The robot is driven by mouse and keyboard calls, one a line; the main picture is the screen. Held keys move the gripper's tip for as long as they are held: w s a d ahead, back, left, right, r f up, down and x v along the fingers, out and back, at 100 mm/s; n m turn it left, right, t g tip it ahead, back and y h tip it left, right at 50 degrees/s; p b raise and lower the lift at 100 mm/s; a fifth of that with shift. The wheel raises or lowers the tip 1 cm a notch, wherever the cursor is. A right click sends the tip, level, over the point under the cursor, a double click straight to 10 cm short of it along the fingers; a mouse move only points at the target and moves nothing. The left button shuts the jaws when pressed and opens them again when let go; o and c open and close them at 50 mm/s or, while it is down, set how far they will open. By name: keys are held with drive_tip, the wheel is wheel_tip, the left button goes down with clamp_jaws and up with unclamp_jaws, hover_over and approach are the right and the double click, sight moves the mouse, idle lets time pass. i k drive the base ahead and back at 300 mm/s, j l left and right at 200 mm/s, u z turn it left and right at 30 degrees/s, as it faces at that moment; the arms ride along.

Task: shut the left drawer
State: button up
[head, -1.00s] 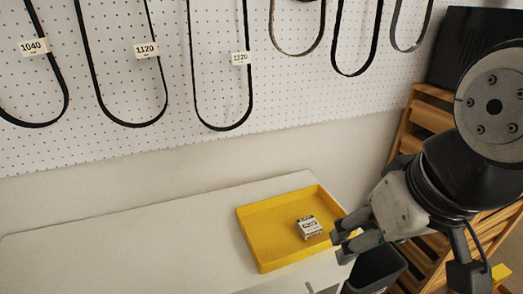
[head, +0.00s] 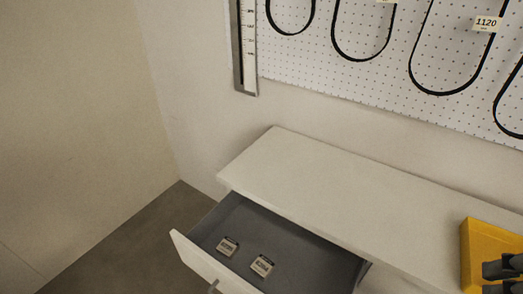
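The left drawer (head: 300,245) stands pulled out from the white cabinet, at the lower middle of the head view. Its inside is dark grey and its front panel (head: 192,256) is white, with part of a handle (head: 213,286) at the bottom edge of the picture. Two small labelled boxes lie in it, one on the left (head: 228,246) and one on the right (head: 262,265). My gripper (head: 492,279) shows only in part at the lower right edge. Its two fingers are apart with nothing seen between them. It is well to the right of the drawer, by the yellow tray.
The white cabinet top (head: 350,190) is bare up to the yellow tray (head: 467,255) at the right. A pegboard (head: 380,85) with hanging black belts is on the wall behind. Grey floor (head: 120,250) is open left of the drawer.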

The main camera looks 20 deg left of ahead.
sight(306, 263)
drive_tip(key=u, duration=1.15)
drive_tip(key=k+l+u, duration=0.3)
drive_tip(key=k+l, duration=0.1)
